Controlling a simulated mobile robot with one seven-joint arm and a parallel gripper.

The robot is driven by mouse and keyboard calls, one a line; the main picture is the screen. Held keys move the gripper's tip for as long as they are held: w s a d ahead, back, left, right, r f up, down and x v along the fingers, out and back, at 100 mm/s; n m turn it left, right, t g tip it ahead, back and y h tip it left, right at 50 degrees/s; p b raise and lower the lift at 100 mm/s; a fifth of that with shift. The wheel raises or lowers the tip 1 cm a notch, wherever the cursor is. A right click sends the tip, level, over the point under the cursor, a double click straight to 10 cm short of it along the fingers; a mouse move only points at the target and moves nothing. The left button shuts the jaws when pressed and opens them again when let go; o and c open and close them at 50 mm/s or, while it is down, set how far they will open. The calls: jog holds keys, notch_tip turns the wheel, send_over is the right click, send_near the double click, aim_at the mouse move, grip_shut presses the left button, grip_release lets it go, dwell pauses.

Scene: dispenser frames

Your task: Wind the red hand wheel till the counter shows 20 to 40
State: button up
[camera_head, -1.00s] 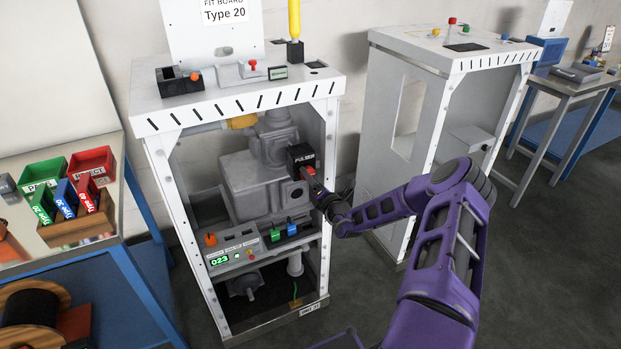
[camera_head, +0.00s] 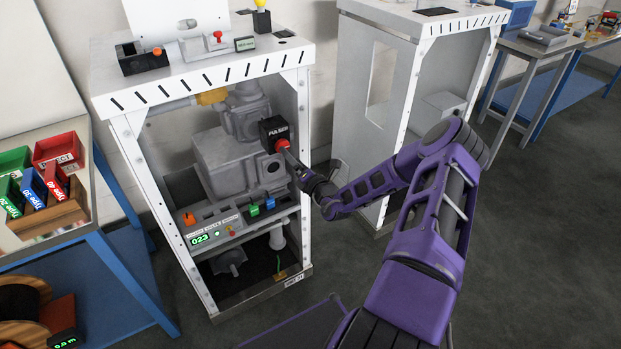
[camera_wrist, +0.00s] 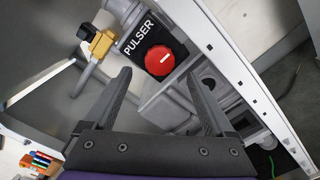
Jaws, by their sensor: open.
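The red hand wheel (camera_head: 281,145) is on the front of the black PULSER box (camera_head: 273,129) inside the white frame. In the wrist view the wheel (camera_wrist: 158,60) is a round red disc with a short white mark, fully uncovered. My gripper (camera_wrist: 158,77) is open, its dark fingers spread to either side below the wheel, with nothing between them. In the head view my gripper (camera_head: 290,157) is just in front of the wheel; any contact cannot be made out. The green counter (camera_head: 200,239) on the lower panel reads 023.
The white frame's right post (camera_head: 303,165) stands close beside my gripper. A second white cabinet (camera_head: 385,110) stands right; a bench with coloured bins (camera_head: 58,152) stands left.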

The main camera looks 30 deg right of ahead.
jog(key=s, duration=1.2)
jog(key=shift+s+d, duration=0.15)
